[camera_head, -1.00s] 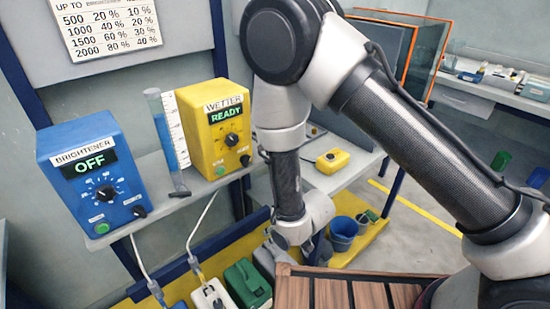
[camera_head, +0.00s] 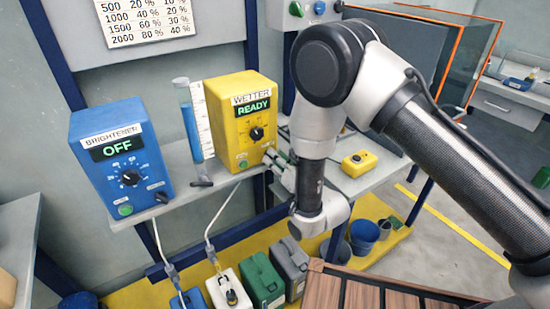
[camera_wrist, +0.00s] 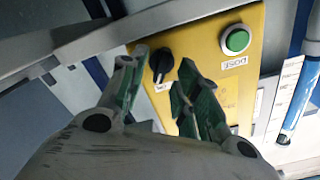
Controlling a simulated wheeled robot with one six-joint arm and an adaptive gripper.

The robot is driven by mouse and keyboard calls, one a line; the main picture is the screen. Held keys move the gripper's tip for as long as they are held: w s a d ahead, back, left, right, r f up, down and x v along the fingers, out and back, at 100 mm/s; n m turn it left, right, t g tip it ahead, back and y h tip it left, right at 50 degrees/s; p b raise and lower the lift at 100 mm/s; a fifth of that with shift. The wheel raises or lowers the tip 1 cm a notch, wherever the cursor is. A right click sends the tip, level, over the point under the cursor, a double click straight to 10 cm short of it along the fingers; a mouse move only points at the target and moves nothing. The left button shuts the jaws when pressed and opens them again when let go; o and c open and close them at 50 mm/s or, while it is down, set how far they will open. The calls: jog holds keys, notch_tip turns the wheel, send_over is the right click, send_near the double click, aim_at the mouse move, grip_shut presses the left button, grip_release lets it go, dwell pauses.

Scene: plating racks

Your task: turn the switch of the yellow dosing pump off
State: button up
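The yellow dosing pump (camera_head: 226,125) is labelled WETTER and its display reads READY in green. It stands on a grey shelf, with a round black dial on its front. In the wrist view its yellow front panel (camera_wrist: 215,85) shows upside down, with the black switch knob (camera_wrist: 161,60) and a green DOSE button (camera_wrist: 236,40). My gripper (camera_wrist: 158,66) is open, its fingertips apart on either side of the knob. I cannot tell whether they touch it. In the head view my gripper (camera_head: 279,166) is at the pump's lower right corner and largely hides the switch.
A blue BRIGHTENER pump (camera_head: 115,155) with display OFF stands to the left. A blue-filled cylinder (camera_head: 190,120) stands between the pumps. Canisters (camera_head: 262,280) stand below on a yellow platform. A small yellow device (camera_head: 359,163) lies on the bench to the right.

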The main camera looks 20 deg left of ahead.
jog(key=shift+w+a, duration=0.45)
jog(key=shift+a, duration=0.05)
jog(key=shift+c, duration=0.2)
grip_shut()
